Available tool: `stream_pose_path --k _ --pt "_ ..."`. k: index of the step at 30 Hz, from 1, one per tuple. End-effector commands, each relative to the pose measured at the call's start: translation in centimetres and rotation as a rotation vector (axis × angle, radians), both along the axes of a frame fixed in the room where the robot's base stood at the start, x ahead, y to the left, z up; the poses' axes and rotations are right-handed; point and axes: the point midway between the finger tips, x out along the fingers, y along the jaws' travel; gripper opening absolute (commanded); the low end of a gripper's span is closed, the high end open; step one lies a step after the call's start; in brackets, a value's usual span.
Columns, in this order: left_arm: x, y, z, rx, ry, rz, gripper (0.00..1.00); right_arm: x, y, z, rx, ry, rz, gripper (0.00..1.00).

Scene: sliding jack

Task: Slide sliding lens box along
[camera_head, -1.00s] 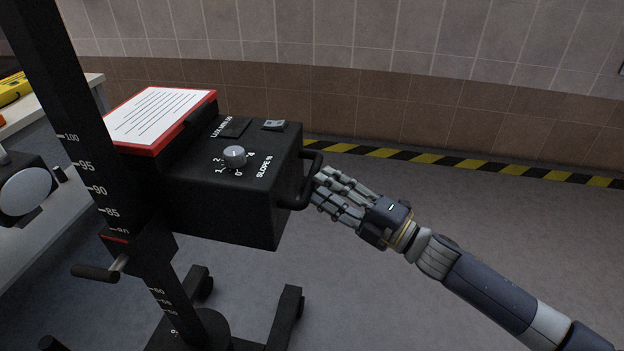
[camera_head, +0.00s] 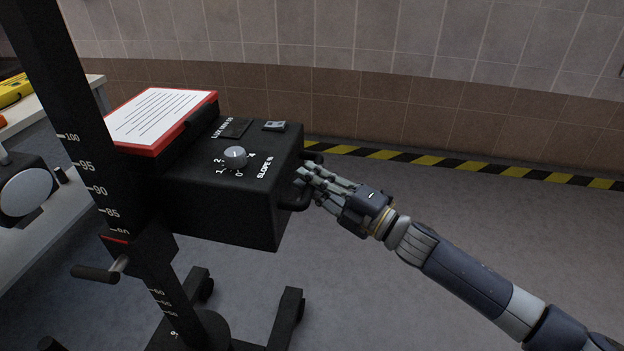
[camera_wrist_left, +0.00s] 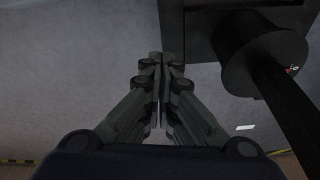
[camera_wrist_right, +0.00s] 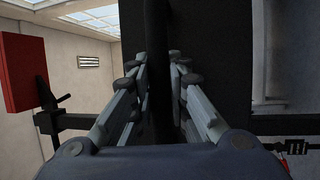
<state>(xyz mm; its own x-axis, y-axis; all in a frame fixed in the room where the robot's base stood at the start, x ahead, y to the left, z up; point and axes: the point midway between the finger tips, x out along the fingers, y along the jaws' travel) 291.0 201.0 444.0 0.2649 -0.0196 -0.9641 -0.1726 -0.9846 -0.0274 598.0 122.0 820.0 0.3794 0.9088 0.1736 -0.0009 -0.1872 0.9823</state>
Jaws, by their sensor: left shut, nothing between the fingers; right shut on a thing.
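The sliding lens box (camera_head: 225,205) is a black box with a grey knob and printed labels on top, mounted on a black upright post. A black bar handle (camera_head: 294,203) sticks out from its right side. My right gripper (camera_head: 304,184) is shut on this handle, its fingers partly hiding the bar. In the right wrist view the dark handle (camera_wrist_right: 157,60) runs upright between the fingers. My left gripper (camera_wrist_left: 162,62) shows only in the left wrist view, shut and empty. It is beside black parts of the stand (camera_wrist_left: 265,55), apparently not holding them.
The scaled post (camera_head: 65,100) carries a crank handle (camera_head: 95,273) at the lower left, above a wheeled base (camera_head: 288,315). A table (camera_head: 40,215) stands at left. Floor at right is open up to the striped wall edge (camera_head: 450,163).

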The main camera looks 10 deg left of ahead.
Motion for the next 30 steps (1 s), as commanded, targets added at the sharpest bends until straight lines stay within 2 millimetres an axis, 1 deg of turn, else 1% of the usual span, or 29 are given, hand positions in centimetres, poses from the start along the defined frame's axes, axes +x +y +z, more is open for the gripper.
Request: stream_pose_path --k 5,6,13,18,19,28,29,30 --pt "-0.2 0.1 -0.3 0.001 0.008 0.0 0.0 0.0 0.0 -0.5 -0.001 0.0 0.0 0.0" --pt "-0.3 0.1 0.1 0.003 0.009 0.001 0.0 0.0 0.0 -0.7 -0.002 0.001 0.0 0.0" --pt "-0.6 0.3 4.3 0.0 -0.023 0.003 0.0 -0.1 0.0 -3.0 -0.004 0.004 -0.001 0.0" --pt "-1.6 0.4 8.1 0.0 -0.045 0.005 0.0 -0.1 0.0 -5.1 -0.004 0.005 -0.001 0.0" --pt "-1.8 0.4 8.5 0.0 -0.046 0.005 0.0 -0.1 0.0 -5.4 -0.004 0.005 -0.001 0.0" --pt "-1.6 0.4 6.4 -0.002 -0.048 0.006 0.0 -0.1 0.0 -8.7 -0.005 0.006 0.0 0.0" --pt "-0.9 0.2 6.4 -0.007 -0.074 0.004 0.0 -0.1 0.0 -9.0 -0.005 0.006 0.0 0.0" --pt "0.6 -0.2 6.8 -0.021 -0.14 -0.002 0.0 -0.1 0.0 -9.4 -0.005 0.007 -0.001 0.0"
